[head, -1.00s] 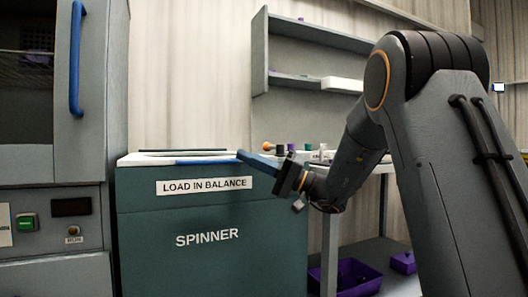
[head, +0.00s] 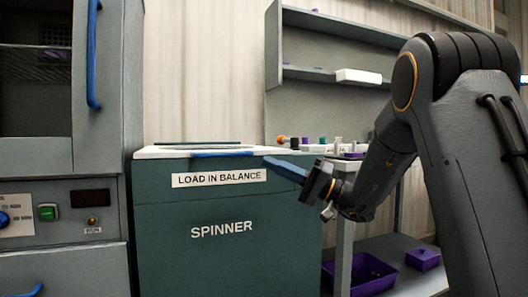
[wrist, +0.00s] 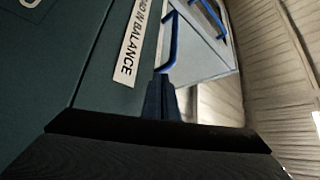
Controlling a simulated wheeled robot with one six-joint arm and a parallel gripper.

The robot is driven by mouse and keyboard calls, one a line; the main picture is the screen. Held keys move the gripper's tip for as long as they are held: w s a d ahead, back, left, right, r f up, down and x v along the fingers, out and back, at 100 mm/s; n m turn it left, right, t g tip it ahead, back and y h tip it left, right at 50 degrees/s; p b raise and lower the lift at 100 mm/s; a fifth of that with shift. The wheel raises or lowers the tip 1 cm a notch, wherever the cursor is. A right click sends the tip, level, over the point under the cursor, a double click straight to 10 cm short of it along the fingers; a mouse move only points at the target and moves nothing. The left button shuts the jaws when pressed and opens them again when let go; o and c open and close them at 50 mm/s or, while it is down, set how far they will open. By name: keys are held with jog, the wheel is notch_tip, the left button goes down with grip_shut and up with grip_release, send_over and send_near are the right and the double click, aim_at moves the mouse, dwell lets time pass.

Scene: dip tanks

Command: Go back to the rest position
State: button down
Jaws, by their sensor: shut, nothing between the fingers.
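My gripper (head: 285,169) is at the front of the green spinner (head: 222,228), just right of its "LOAD IN BALANCE" label (head: 218,178) in the head view. Its blue fingers are shut with nothing between them and point left. In the wrist view my gripper (wrist: 161,82) shows at the middle, with the spinner's label (wrist: 133,40) to the left. I cannot tell whether the fingers touch the spinner's front.
A grey cabinet (head: 112,130) with a blue door handle (head: 93,55) stands at the left. A bench with small bottles (head: 322,143) is behind my arm, with purple bins (head: 372,272) below. A wall shelf (head: 318,74) hangs above.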

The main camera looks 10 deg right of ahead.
jog(key=s+a+f+n+g+h+p, duration=0.1)
jog(key=s+a+f+g+h, duration=0.35)
jog(key=s+a, duration=0.6)
jog(key=s+a+f+g+h, duration=0.2)
jog(key=s+a+f+g, duration=0.45)
jog(key=s+a, duration=0.35)
jog(key=s+f+n+h, duration=0.1)
jog(key=s+f+h, duration=0.75)
jog(key=s, duration=0.65)
jog(key=s+d+f+n+t+h, duration=0.3)
jog(key=s+d+f+h, duration=0.1)
jog(key=s+d+f, duration=0.35)
jog(key=d+r+m+p, duration=0.2)
jog(key=d+r+p, duration=0.4)
jog(key=r+p, duration=0.3)
jog(key=d+r+m+h+p, duration=0.1)
jog(key=d+r+p, duration=0.6)
jog(key=p, duration=0.8)
jog(key=d+r+m+h+p, duration=0.1)
jog(key=d+r+m+p, duration=0.2)
jog(key=d+r+p, duration=0.4)
notch_tip(320, 180, up, 4)
jog(key=p, duration=0.5)
jog(key=shift+m+p, duration=0.4)
